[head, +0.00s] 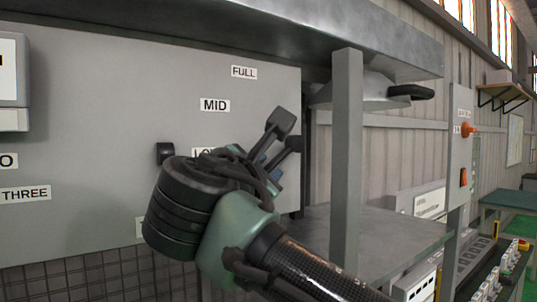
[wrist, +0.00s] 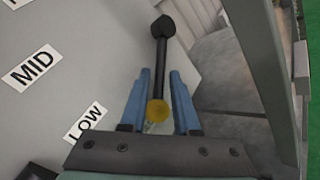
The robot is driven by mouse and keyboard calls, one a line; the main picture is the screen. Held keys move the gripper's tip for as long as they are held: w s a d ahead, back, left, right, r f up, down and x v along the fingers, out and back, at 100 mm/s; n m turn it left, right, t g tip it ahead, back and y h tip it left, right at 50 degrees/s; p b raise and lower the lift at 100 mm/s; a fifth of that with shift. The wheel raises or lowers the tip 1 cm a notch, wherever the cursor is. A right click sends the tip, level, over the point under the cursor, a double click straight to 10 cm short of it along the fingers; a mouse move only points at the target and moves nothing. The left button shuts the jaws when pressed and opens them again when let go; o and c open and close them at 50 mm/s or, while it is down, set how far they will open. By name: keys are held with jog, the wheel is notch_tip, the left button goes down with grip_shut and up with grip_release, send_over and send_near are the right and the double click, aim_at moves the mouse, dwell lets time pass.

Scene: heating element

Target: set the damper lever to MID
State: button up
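The damper lever (wrist: 160,62) is a dark rod with a black knob at its far end and a yellow, brass-like round part at its near end in the wrist view. My gripper (wrist: 160,74) has two blue fingers, spread apart, one on each side of the rod. Gaps show between the rod and both fingers. In the head view my gripper (head: 270,166) is beside the panel near the LOW label, and my wrist hides part of that area. The MID label (head: 215,105) is above LOW, and FULL (head: 243,72) is higher and to the right.
The grey panel (head: 100,95) fills the left. A small black fitting (head: 165,152) is on it, left of LOW. A grey post (head: 347,150) stands right of my gripper, with a metal shelf (head: 390,240) behind my arm. An overhang (head: 330,35) runs above.

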jog(key=shift+w+d, duration=0.15)
jog(key=shift+w, duration=0.4)
grip_shut()
dwell(1.1)
